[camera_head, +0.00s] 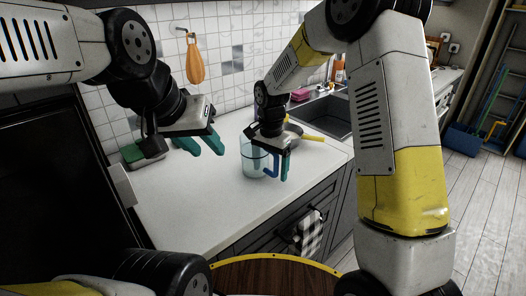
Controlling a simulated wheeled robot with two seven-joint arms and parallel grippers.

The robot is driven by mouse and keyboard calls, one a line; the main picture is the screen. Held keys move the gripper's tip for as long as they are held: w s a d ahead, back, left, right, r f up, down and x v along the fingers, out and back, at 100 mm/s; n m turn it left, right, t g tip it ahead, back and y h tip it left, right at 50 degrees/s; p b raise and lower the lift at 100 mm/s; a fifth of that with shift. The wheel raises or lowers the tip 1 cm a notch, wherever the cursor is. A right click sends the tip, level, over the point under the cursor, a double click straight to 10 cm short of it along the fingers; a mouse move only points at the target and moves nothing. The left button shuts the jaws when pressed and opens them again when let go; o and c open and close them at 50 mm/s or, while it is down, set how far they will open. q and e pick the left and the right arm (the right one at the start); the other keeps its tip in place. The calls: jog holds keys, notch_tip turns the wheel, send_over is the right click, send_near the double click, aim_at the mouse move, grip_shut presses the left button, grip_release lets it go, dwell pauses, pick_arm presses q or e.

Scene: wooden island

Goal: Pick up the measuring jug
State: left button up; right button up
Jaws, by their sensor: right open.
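The clear measuring jug (250,163) with a blue handle stands upright on the white counter (190,205), near its front edge. My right gripper (271,162) is open and points down at the jug from above. One teal finger is on the right by the handle; the other shows at the jug's body, and I cannot tell whether it is inside or behind. Contact cannot be told. The gripper hides part of the rim. My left gripper (202,146) is open and empty above the counter, left of the jug, with its two teal fingers apart.
Behind the jug are a pan with a yellow handle (312,138) and the sink (325,115). A green-topped item (133,153) lies at the counter's left. An orange utensil (194,63) hangs on the tiled wall. A checkered towel (308,232) hangs on the cabinet front.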

grip_shut()
jog(key=shift+r, duration=0.15)
dwell(0.4)
jog(key=shift+r, duration=1.35)
jog(key=s+d+r, duration=0.1)
jog(key=s+r, duration=0.1)
jog(key=s, duration=1.3)
jog(key=shift+s+d, duration=0.15)
jog(key=shift+s, duration=0.2)
jog(key=shift+s, duration=0.1)
